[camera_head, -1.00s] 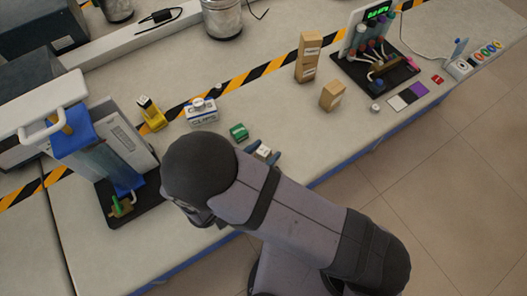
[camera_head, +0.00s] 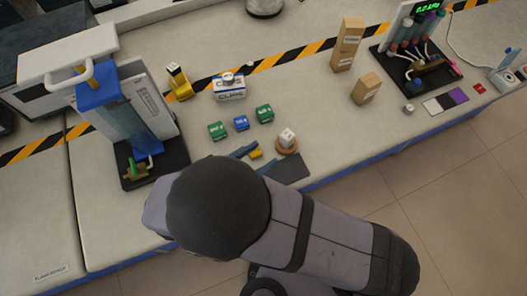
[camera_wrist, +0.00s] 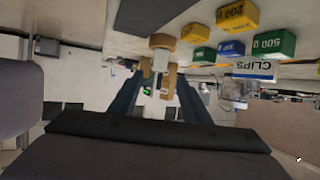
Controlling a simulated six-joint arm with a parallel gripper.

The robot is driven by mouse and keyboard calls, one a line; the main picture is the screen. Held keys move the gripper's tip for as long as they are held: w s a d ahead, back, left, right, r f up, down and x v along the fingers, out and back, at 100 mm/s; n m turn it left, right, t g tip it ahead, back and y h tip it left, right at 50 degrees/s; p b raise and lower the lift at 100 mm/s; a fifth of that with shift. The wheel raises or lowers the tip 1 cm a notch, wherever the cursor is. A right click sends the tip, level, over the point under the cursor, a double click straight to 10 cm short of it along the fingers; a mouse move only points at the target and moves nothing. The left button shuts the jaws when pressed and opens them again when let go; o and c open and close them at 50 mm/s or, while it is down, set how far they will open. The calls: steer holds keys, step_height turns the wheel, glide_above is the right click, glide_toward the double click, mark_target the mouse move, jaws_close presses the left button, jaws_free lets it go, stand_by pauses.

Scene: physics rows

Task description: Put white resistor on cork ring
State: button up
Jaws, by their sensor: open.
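The white resistor (camera_head: 287,135), a small white block, sits on the round cork ring (camera_head: 287,150) in the head view. My gripper (camera_head: 254,159) is open, its blue fingers just left of the ring and apart from the resistor. A small yellow block (camera_head: 256,153) shows between or just beyond the fingers; I cannot tell which. In the wrist view, both dark fingers of my gripper (camera_wrist: 158,85) are spread, with a white piece and tan round parts in line between them. Their depth is unclear there. My arm hides the table below.
Green blocks (camera_head: 217,130) and a blue block (camera_head: 241,122) stand behind the gripper. A dark mat (camera_head: 292,173) lies at the front edge. A clips box (camera_head: 229,88) and cardboard boxes (camera_head: 366,90) stand farther back.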

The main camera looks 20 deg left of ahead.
steer(key=w+a+g+y, duration=0.1)
steer(key=w+y, duration=0.1)
steer(key=w, duration=0.3)
steer(key=w+a+y, duration=0.2)
steer(key=w, duration=0.4)
steer(key=w+a+r+g+y, duration=0.1)
steer(key=w+a+y, duration=0.1)
steer(key=w, duration=0.3)
steer(key=shift+w+a+n+g, duration=0.15)
steer(key=shift+n+g, duration=0.15)
steer(key=shift+n, duration=0.1)
steer(key=w+d+r+n+g+y, duration=0.2)
steer(key=w+d+g+y, duration=0.15)
steer(key=d, duration=0.45)
steer(key=s+d+g+h, duration=0.1)
steer(key=s+d, duration=0.3)
steer(key=d, duration=0.4)
steer(key=s+d+f+n+g+h, duration=0.1)
steer(key=s+d+g+h, duration=0.1)
steer(key=s+d, duration=0.3)
steer(key=s+d+g+h, duration=0.1)
steer(key=s+d+g, duration=0.2)
steer(key=d, duration=0.9)
steer(key=shift+s+f+n, duration=0.15)
steer(key=shift+s+n, duration=0.15)
steer(key=shift+s, duration=0.8)
steer(key=shift+g+h, duration=0.25)
